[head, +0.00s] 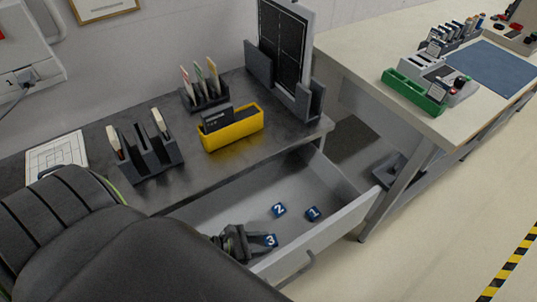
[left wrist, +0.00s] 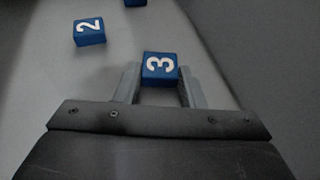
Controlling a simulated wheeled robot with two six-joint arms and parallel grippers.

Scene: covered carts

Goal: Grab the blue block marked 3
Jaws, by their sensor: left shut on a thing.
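The blue block marked 3 (head: 271,240) is inside the open drawer (head: 325,236), near its front wall. My left gripper (head: 258,241) is shut on it, with the fingers on two opposite sides. In the left wrist view the block marked 3 (left wrist: 160,68) sits between the fingertips (left wrist: 160,82), its white 3 facing the camera. I cannot tell whether the block still touches the drawer floor. The blue block marked 2 (head: 279,209) and the blue block marked 1 (head: 313,213) lie apart from it on the drawer floor. My right gripper is not in view.
The dark tabletop (head: 190,178) above the drawer holds a yellow bin (head: 236,134) and dark racks (head: 146,151). A light bench (head: 440,124) with a green tray (head: 414,93) stands at the right. The drawer walls surround my gripper. Open floor lies at the lower right.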

